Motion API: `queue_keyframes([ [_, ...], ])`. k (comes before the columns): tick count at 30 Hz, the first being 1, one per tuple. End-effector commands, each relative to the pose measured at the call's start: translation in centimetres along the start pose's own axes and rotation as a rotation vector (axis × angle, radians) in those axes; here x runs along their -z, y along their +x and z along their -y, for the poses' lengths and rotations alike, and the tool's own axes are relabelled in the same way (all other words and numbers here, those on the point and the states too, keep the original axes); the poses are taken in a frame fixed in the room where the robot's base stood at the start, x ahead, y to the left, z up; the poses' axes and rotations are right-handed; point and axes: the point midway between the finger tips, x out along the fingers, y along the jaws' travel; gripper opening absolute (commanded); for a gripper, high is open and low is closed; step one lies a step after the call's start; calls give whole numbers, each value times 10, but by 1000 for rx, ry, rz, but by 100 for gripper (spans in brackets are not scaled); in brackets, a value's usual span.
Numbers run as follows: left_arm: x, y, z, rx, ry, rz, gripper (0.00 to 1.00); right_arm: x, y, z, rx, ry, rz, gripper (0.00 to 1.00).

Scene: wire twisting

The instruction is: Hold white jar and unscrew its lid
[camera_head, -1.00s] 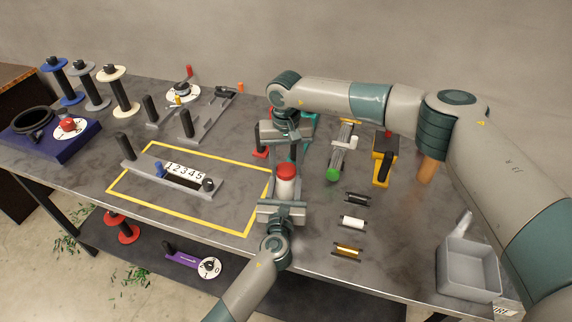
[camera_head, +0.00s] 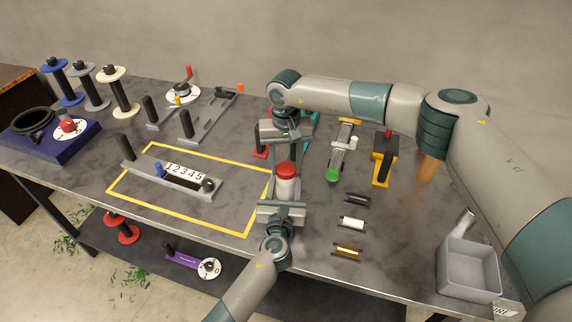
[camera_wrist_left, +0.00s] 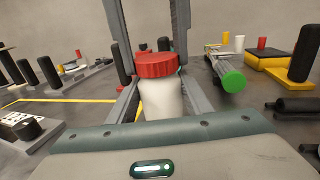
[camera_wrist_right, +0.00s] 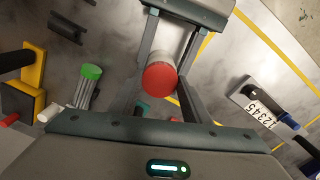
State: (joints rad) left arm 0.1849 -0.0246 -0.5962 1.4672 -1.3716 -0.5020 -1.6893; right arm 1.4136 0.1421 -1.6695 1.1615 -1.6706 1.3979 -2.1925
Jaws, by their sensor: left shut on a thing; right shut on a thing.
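The white jar (camera_head: 285,188) stands upright with its red lid (camera_head: 286,169) on top, right of the yellow outline. In the left wrist view the jar body (camera_wrist_left: 162,100) is between my left fingers, under the lid (camera_wrist_left: 157,66). My left gripper (camera_head: 284,194) comes from the near side and is shut on the jar body. My right gripper (camera_head: 286,165) comes from the far side and is shut on the lid. In the right wrist view the lid (camera_wrist_right: 160,77) sits between the right fingers. The jar's base is largely hidden by my left gripper.
A green-ended tool (camera_head: 333,174) and a yellow-black holder (camera_head: 383,165) are close on the right. Small spools (camera_head: 352,222) lie at the near right. A grey bin (camera_head: 468,268) stands at the right edge. A numbered fixture (camera_head: 185,172) sits inside the yellow outline (camera_head: 148,210).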

Motion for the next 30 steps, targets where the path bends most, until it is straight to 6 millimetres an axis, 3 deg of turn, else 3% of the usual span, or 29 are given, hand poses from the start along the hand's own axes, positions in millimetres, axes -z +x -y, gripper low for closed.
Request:
queue_keyframes([
  [30,0,0,0,-1,0,-1,0,0,-18,0,0,0,1,16],
])
